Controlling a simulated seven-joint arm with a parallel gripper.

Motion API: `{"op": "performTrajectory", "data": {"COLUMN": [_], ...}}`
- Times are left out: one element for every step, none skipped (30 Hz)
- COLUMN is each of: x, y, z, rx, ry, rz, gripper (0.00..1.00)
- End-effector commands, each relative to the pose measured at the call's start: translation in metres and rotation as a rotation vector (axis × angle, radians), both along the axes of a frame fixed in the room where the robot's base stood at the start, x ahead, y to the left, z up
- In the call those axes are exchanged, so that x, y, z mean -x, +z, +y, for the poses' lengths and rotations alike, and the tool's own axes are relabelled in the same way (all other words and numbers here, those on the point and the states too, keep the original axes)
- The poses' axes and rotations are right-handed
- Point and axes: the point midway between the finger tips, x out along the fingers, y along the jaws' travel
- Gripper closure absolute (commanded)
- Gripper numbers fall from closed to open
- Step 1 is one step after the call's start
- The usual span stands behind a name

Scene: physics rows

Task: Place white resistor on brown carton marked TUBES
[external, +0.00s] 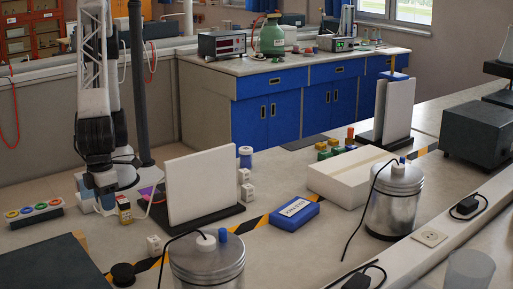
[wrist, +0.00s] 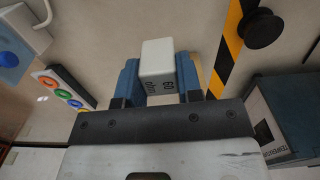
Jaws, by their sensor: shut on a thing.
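My gripper (wrist: 158,72) is shut on a white block with dark print, which I take as the white resistor (wrist: 158,58), between its blue fingers in the wrist view. In the external view my gripper (external: 104,198) is low at the left, beside the white upright panel; the held block is hard to make out there. No carton with a readable TUBES mark shows. A small brownish-yellow item with a label (external: 124,211) stands close to my gripper. A tan edge (wrist: 199,72) shows behind the right finger in the wrist view.
The white upright panel (external: 200,184) stands right of my gripper. A coloured-ring rack (external: 34,213) is left. A small white block (external: 153,245), black knob (external: 122,274) and metal canister (external: 207,262) are in front. A blue box (external: 295,211) and cream box (external: 345,174) lie right.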

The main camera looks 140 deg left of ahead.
Motion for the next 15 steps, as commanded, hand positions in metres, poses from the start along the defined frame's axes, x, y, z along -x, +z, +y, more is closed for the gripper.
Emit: {"op": "performTrajectory", "data": {"x": [0.003, 0.006, 0.010, 0.013, 0.016, 0.022, 0.026, 0.030, 0.036, 0.041, 0.045, 0.051, 0.056, 0.060, 0.067], "y": [0.002, 0.004, 0.006, 0.008, 0.010, 0.012, 0.014, 0.016, 0.019, 0.021, 0.023, 0.026, 0.028, 0.030, 0.033], "z": [-0.002, -0.004, -0.006, -0.008, -0.010, -0.012, -0.014, -0.016, -0.019, -0.022, -0.024, -0.026, -0.028, -0.030, -0.033], "rx": [0.000, 0.000, 0.001, 0.001, 0.001, 0.001, 0.000, 0.000, 0.000, 0.000, 0.000, 0.001, 0.001, 0.001, 0.001], "ry": [-0.003, -0.005, -0.008, -0.010, -0.013, -0.016, -0.018, -0.020, -0.024, -0.026, -0.029, -0.033, -0.036, -0.039, -0.042], "rz": [-0.001, -0.001, -0.002, -0.002, -0.002, -0.001, -0.001, -0.001, -0.001, -0.001, -0.001, -0.002, -0.002, -0.001, -0.001], "gripper": [0.94, 0.94, 0.94, 0.94, 0.94, 0.94, 0.94, 0.94, 0.94, 0.94, 0.94, 0.94, 0.94, 0.94, 0.94]}}
